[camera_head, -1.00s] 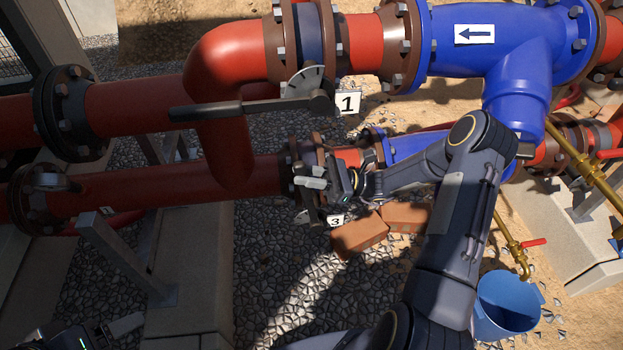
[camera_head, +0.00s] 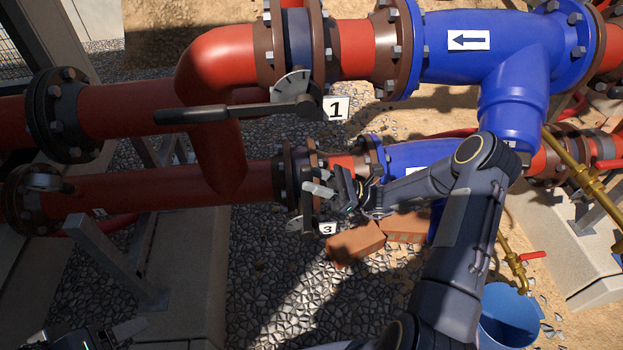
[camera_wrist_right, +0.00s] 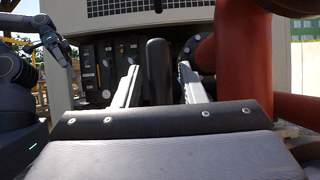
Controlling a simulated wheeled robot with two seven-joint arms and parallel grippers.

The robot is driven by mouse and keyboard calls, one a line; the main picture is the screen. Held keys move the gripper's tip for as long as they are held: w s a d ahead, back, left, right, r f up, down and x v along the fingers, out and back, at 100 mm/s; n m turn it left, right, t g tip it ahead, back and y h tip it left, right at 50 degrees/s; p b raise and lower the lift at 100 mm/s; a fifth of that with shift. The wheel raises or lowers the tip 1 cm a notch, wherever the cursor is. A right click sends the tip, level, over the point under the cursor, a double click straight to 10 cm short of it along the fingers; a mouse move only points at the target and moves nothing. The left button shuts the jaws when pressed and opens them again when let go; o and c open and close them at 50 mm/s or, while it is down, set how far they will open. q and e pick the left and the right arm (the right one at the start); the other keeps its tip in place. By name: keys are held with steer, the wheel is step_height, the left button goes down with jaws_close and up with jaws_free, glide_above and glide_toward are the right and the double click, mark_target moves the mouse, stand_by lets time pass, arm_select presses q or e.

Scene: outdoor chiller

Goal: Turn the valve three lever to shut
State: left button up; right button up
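Valve three's dark lever (camera_head: 306,205) hangs at the brown flanges on the lower red pipe, next to the white "3" tag (camera_head: 328,228). My right gripper (camera_head: 317,189) is beside it in the head view and partly hides the valve. In the right wrist view, a dark upright bar (camera_wrist_right: 158,60), seemingly the lever, stands between the two pale fingers of my right gripper (camera_wrist_right: 159,72). Gaps show on both sides of the bar, so the gripper is open around it. My left gripper (camera_head: 110,335) is at the bottom left, mostly cut off.
Valve one's long lever (camera_head: 235,112) lies along the upper red pipe, above my right gripper. Orange bricks (camera_head: 356,243) lie on the gravel below valve three. A blue bucket (camera_head: 508,315) stands at the lower right. A red pipe (camera_wrist_right: 243,60) rises close to the right finger.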

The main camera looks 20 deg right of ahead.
steer(key=shift+o, duration=0.4)
steer(key=shift+a, duration=0.1)
steer(key=v, duration=0.7)
steer(key=shift+d+f, duration=0.25)
steer(key=shift+d, duration=0.1)
steer(key=shift+s, duration=0.1)
